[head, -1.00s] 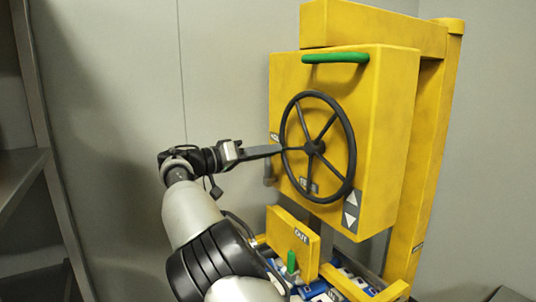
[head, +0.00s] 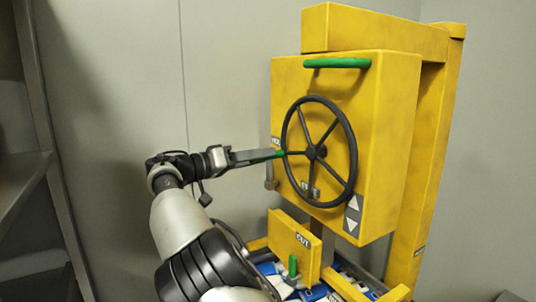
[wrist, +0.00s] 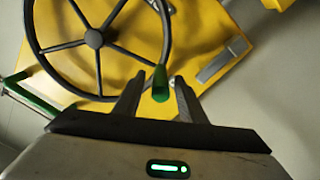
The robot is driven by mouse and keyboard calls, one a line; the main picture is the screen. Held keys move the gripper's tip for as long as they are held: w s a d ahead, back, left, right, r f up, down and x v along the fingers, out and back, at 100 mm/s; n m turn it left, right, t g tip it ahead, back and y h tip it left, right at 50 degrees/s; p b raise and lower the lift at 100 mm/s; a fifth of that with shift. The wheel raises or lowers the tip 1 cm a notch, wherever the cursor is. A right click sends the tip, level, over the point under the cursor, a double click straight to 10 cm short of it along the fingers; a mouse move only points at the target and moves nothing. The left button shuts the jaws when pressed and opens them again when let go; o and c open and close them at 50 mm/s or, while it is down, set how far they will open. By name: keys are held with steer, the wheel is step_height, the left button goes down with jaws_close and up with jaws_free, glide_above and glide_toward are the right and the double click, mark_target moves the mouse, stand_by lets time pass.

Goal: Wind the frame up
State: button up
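A black spoked handwheel (head: 318,152) is mounted on the front of a yellow box (head: 386,130), which hangs from a yellow frame (head: 435,150). The wheel also shows in the wrist view (wrist: 95,39). A green knob (head: 280,153) sticks out from the wheel's left rim. In the wrist view the knob (wrist: 160,83) lies between the tips of my gripper (wrist: 157,85), with a gap on each side. My gripper (head: 270,155) is open and reaches the knob from the left. An up/down arrow plate (head: 352,215) is at the box's lower corner.
A green bar handle (head: 336,63) crosses the top of the box. Below stands a yellow plate marked OUT (head: 293,238) with a green handle (head: 292,265), above blue and white items (head: 318,290). Metal shelving (head: 20,180) is at the left. A grey wall stands behind.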

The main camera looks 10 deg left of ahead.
steer(key=p+v, duration=0.4)
steer(key=v, duration=1)
steer(key=shift+a, duration=0.2)
steer(key=shift+s+r, duration=0.15)
